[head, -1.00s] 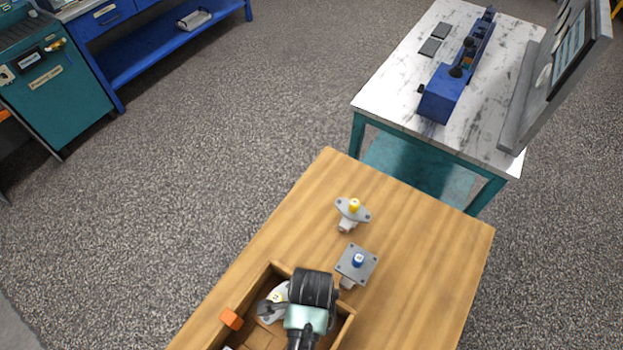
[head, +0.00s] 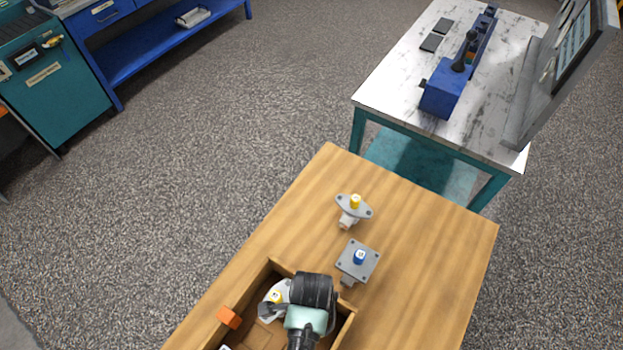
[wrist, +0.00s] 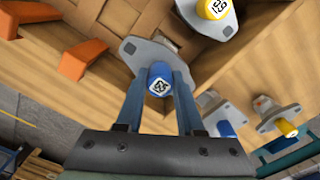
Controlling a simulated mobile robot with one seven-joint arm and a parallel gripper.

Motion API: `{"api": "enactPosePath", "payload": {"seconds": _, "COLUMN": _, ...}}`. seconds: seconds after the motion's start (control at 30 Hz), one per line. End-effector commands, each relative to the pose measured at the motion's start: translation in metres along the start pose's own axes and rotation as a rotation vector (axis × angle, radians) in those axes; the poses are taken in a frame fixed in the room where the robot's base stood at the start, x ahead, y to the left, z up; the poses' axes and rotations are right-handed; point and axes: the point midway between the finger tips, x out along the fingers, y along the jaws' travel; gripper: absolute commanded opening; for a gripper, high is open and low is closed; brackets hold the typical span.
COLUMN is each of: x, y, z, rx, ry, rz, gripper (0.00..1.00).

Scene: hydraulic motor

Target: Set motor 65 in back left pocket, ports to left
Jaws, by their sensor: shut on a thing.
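My gripper (wrist: 158,82) is shut on the blue shaft end of a grey motor with an oval flange (wrist: 130,50). Its label is too small to read surely. In the head view my wrist (head: 313,292) hides this motor above the wooden tray (head: 280,264). Another grey motor with a yellow cap (head: 276,297) is inside the tray; it also shows in the wrist view (wrist: 212,10), up and right of the held one. I cannot tell whether the held motor touches the tray floor, and its ports are hidden.
On the wooden table behind the tray stand a square-flanged motor with a blue cap (head: 358,262) and an oval-flanged one with a yellow cap (head: 353,208). An orange block (head: 229,317) sits at the tray's left wall. A white-topped bench (head: 400,85) stands beyond.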

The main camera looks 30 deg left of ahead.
Motion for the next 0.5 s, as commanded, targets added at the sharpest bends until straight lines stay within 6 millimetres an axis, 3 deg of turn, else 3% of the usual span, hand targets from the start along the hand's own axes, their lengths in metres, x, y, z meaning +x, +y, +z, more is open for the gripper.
{"api": "enactPosePath", "payload": {"seconds": 0.5, "x": 0.0025, "y": -0.0016, "z": -0.0003, "rx": 0.0, "ry": 0.001, "rz": -0.004, "gripper": 0.0}}
